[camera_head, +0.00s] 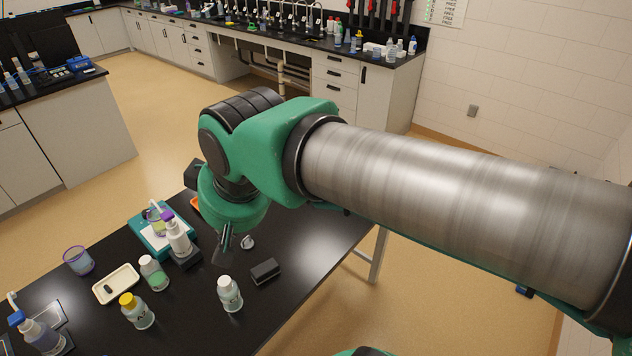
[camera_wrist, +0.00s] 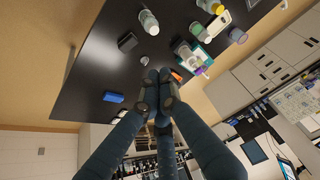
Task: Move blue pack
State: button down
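The blue pack (camera_wrist: 113,97) lies on the black table in the wrist view, near an edge and left of my fingers. I cannot make it out in the head view, where my arm covers part of the table. My gripper (camera_head: 227,243) points down over the table in the head view. In the wrist view its fingertips (camera_wrist: 158,80) come together with nothing seen between them. The gripper is apart from the blue pack.
A black block (camera_head: 265,271) and a white-capped bottle (camera_head: 230,294) stand near my gripper. A yellow-capped bottle (camera_head: 137,311), a green-liquid bottle (camera_head: 154,273), a cream tray (camera_head: 116,284) and a teal device (camera_head: 150,236) are further left. The table's right part looks clear.

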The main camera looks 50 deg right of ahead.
jog(key=w+d+m+g+p, duration=0.25)
jog(key=w+d+m, duration=0.45)
jog(key=w+d, duration=1.45)
jog(key=w+d+f+m+g+p, duration=0.1)
jog(key=w+d+f+m, duration=0.1)
jog(key=w+d+f, duration=0.45)
jog(key=w+d+f+m+p, duration=0.1)
jog(key=w+d+f+m, duration=0.15)
jog(key=d, duration=0.65)
jog(key=s+d+f+m+g+p, duration=0.1)
jog(key=d+f+m, duration=0.4)
jog(key=d+f, duration=1.9)
jog(key=s+d+p, duration=0.1)
jog(key=d, duration=0.1)
jog(key=shift+s+d+f+g+p, duration=0.3)
jog(key=shift+s+g+p, duration=0.05)
jog(key=shift+s+p, duration=0.05)
jog(key=shift+f, duration=0.1)
